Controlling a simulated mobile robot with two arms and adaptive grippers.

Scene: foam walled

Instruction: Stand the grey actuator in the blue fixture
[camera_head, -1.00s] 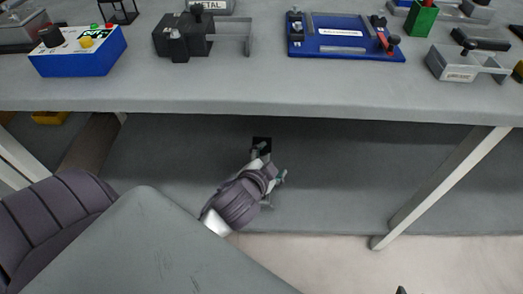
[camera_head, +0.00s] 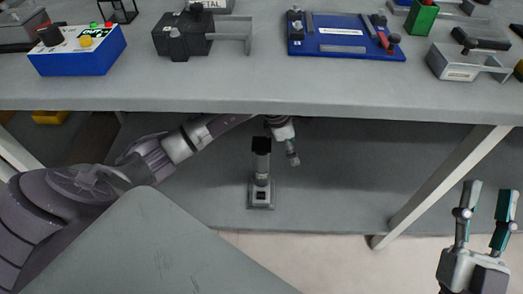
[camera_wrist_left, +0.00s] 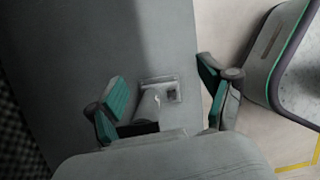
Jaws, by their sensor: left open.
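The grey actuator (camera_head: 261,172) stands upright on the shelf under the bench, with a dark top and a square base. My left gripper (camera_head: 288,148) is open beside its upper part, on the right, partly hidden by the bench edge. In the left wrist view, the actuator (camera_wrist_left: 149,103) shows between the spread fingers of my left gripper (camera_wrist_left: 162,85); I cannot tell whether they touch it. The blue fixture (camera_head: 340,46), a flat plate with a red lever, lies on the bench top. My right gripper (camera_head: 490,190) is open and empty at the lower right.
The bench front edge (camera_head: 330,108) overhangs the shelf (camera_head: 340,190). A slanted white leg (camera_head: 445,185) stands at the right. A blue button box (camera_head: 75,58), a dark clamp (camera_head: 182,38), a grey bracket (camera_head: 455,66) and a green block (camera_head: 421,18) are on the bench. The front bench strip is clear.

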